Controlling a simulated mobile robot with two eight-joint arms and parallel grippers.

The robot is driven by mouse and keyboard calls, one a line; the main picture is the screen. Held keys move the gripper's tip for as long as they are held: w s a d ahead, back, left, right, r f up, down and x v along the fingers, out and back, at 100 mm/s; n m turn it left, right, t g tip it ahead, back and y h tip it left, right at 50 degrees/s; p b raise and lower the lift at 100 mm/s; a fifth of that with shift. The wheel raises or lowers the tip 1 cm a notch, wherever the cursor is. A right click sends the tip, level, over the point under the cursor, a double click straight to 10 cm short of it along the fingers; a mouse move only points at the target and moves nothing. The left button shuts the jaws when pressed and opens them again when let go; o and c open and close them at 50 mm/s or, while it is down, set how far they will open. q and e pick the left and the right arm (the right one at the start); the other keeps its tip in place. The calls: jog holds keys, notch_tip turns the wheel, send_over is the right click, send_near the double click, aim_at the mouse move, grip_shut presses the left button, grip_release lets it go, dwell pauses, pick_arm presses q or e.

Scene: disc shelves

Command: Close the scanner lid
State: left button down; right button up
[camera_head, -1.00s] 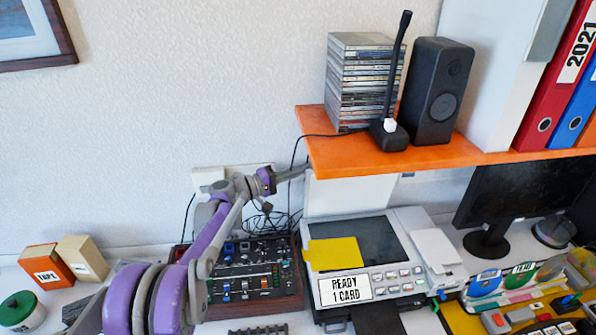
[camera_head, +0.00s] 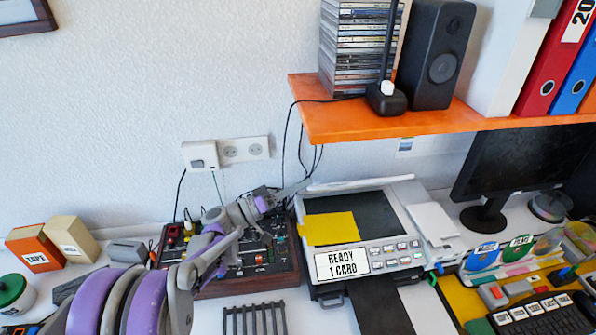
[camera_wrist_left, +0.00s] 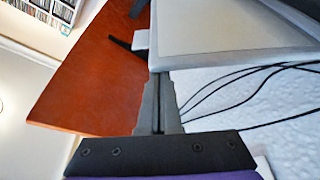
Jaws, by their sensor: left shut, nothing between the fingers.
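The scanner (camera_head: 385,262) stands on the desk with a dark glass bed and a yellow card (camera_head: 330,228) lying over its left part. Its pale lid (camera_head: 360,184) is raised at the back and shows nearly edge-on, as a thin strip. My left gripper (camera_head: 306,184) is shut and empty, its tips at the lid's left end. In the left wrist view the shut fingers (camera_wrist_left: 161,80) point at the edge of a pale grey panel, which looks like the lid (camera_wrist_left: 230,30); I cannot tell whether they touch. My right gripper is not in view.
An orange shelf (camera_head: 350,125) with discs and a speaker (camera_head: 437,55) overhangs the scanner's back. A control panel (camera_head: 250,255) lies under my left arm. A monitor (camera_head: 515,165) stands right. Cables hang behind, near the gripper.

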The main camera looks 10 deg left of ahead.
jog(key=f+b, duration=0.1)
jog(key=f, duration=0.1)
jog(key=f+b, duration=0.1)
jog(key=b, duration=0.1)
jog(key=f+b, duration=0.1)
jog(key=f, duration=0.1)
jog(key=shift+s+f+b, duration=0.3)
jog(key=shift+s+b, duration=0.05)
pick_arm(q)
jog(key=s+d+f+m+g+h+b, duration=0.1)
jog(key=s+f+m, duration=0.3)
jog(key=f, duration=0.5)
jog(key=shift+s+d+f+h, duration=0.4)
jog(key=shift+s+d, duration=0.35)
jog(key=shift+s, duration=0.2)
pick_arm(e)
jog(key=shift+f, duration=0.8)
pick_arm(q)
jog(key=b+v, duration=0.1)
jog(key=v, duration=1)
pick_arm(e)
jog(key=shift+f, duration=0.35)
pick_arm(q)
jog(key=shift+d+r, duration=0.15)
jog(key=shift+r, duration=0.05)
